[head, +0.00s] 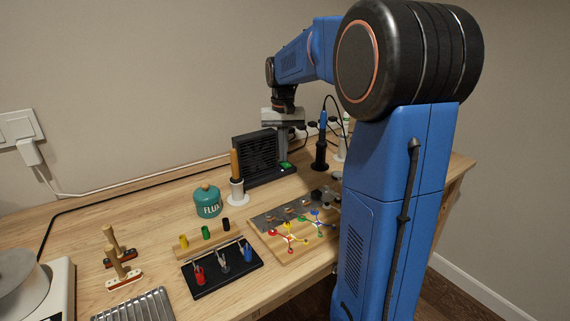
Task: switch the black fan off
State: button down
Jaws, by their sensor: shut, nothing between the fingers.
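The black fan (256,153) stands toward the back of the wooden bench, upright on a dark base. A small green lit switch (286,165) sits on the base at its right end. My gripper (283,158) points straight down beside the fan's right side. Its grey fingers are together and empty. The fingertips are just above or behind the switch; I cannot tell whether they touch it.
A white stand with a wooden-handled tool (236,185) and a teal flux jar (207,202) stand in front of the fan. A soldering iron in a black stand (321,150) is to the right. A board with coloured parts (295,235) lies nearer. My arm hides the bench's right part.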

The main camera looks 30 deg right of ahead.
dwell(0.3)
notch_tip(320, 180, up, 7)
dwell(1.0)
jog(key=shift+s+f, duration=0.1)
jog(key=shift+f, duration=0.05)
dwell(0.3)
